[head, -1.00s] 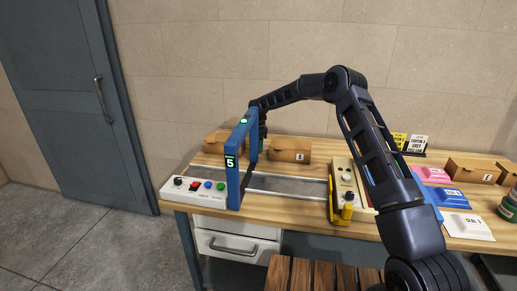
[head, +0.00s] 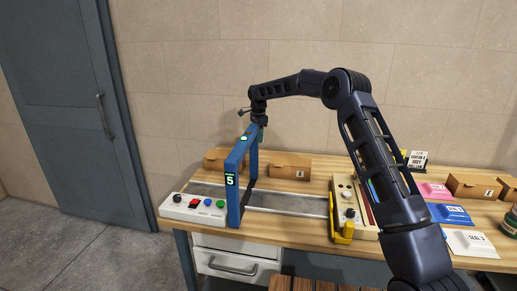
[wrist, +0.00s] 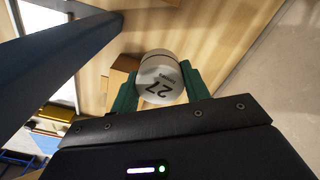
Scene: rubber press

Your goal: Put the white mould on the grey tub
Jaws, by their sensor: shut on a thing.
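My gripper (head: 262,134) is raised above the table, beside the top of the blue arch. I cannot tell for sure that this is the white mould. In the head view the held piece cannot be made out. A flat white piece with a seal label (head: 468,243) lies at the table's front right. I cannot pick out the grey tub in either view.
The blue arch (head: 234,190) marked "5" spans a grey bed (head: 290,203). A white button box (head: 193,208) stands left and a cream control box (head: 346,202) right. Cardboard boxes (head: 290,171) stand behind. Pink (head: 437,191) and blue (head: 450,214) pieces lie right.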

